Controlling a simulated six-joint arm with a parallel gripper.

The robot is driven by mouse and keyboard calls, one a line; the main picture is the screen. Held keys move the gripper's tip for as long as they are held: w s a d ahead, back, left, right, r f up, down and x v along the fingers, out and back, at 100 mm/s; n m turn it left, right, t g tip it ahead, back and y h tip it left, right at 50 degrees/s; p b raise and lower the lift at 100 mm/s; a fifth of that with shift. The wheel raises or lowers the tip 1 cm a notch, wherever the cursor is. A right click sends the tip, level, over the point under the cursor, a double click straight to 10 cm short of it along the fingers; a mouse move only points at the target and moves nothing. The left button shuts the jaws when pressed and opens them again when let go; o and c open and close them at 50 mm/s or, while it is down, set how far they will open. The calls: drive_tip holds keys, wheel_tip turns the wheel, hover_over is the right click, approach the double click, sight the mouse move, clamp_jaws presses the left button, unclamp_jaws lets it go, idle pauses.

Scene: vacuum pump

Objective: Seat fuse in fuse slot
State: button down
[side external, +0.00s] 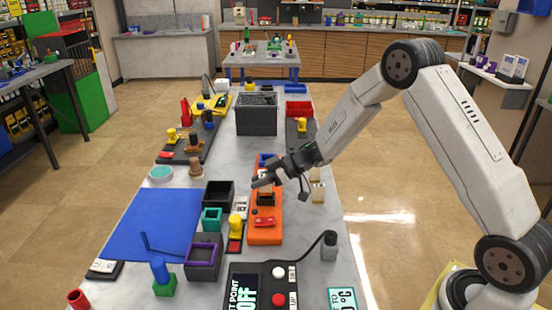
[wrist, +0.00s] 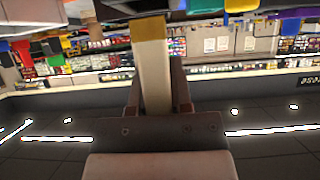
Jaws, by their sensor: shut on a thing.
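My gripper (wrist: 156,85) is shut on a long cream bar with a gold-yellow end, which I take for the fuse (wrist: 152,65); one finger lies on each side of it in the wrist view. In the side external view my gripper (side external: 268,181) is low over the orange base (side external: 264,239). A dark block (side external: 265,199) on this base, perhaps the fuse slot, lies just below the gripper. The fuse's lower end and any contact with the slot are too small and covered to tell.
A red part (side external: 264,222) sits on the orange base. Cream blocks (side external: 318,192) stand right of it. Black bin (side external: 218,194), teal box (side external: 212,218) and yellow knob (side external: 236,226) crowd its left. A blue mat (side external: 152,225) offers free room farther left.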

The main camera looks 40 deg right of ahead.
drive_tip(key=shift+f, duration=1.3)
drive_tip(key=shift+f, duration=0.1)
drive_tip(key=c, duration=0.5)
unclamp_jaws()
drive_tip(key=shift+c, duration=0.2)
drive_tip(key=v, duration=1.2)
